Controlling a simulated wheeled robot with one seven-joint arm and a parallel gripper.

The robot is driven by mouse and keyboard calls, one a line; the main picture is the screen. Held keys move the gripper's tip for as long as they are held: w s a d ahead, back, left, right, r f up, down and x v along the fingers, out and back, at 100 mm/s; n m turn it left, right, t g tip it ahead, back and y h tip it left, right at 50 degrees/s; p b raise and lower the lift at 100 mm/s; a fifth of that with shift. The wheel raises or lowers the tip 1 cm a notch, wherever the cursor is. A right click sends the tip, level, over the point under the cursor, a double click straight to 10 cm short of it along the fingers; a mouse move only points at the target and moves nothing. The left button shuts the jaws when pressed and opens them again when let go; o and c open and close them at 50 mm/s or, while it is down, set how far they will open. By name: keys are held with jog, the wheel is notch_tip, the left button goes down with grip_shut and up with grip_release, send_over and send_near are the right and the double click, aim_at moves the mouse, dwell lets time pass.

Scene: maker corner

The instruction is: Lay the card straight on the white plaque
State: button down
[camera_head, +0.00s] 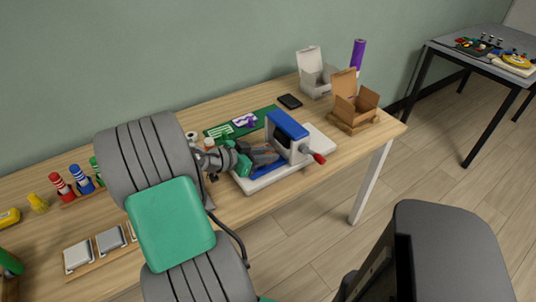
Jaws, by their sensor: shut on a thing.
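My gripper (267,155) reaches in from the left, over the near left part of a white board (322,142) with a blue block-like device on it. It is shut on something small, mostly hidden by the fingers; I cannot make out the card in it. A flat blue piece (268,169) shows below the fingers; whether they touch it is unclear. The white board is the largest flat white thing here, but I cannot tell if it is the white plaque.
The blue device (289,128) with a red-tipped handle (318,158) stands close right of my gripper. Behind lie a green mat (266,112), a black phone-like object (290,101) and open boxes (353,112). Bottles and pale square blocks (78,256) are left.

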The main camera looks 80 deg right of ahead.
jog(key=shift+f+b, duration=0.55)
jog(key=c, duration=1.2)
grip_release()
jog(key=shift+c, duration=0.2)
